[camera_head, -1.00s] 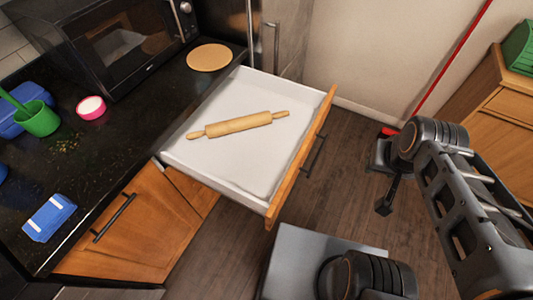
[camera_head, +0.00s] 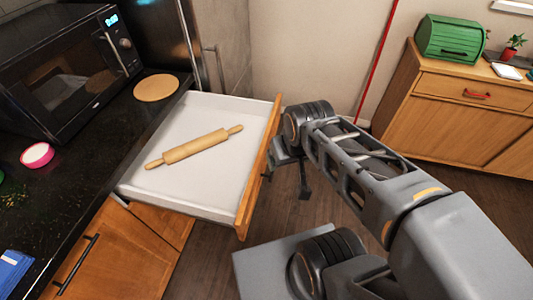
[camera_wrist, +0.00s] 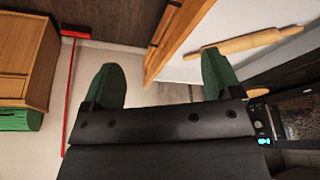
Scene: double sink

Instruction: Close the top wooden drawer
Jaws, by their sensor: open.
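The top wooden drawer (camera_head: 259,168) is pulled out from the counter, with a white inside and a wooden front. A rolling pin (camera_head: 194,147) lies in it. In the wrist view the drawer front (camera_wrist: 178,38) and the rolling pin (camera_wrist: 244,41) show upper right of centre. My gripper (camera_wrist: 163,85) is open and empty, its two green fingers apart. In the head view my gripper (camera_head: 296,172) is just outside the drawer front, partly hidden by my arm. I cannot tell whether it touches the front. The drawer's handle is mostly hidden.
The black counter holds a microwave (camera_head: 68,66), a round board (camera_head: 157,88) and a pink bowl (camera_head: 37,155). A wooden cabinet (camera_head: 450,110) with a green bread box (camera_head: 451,39) stands at the right. Dark floor lies free between them.

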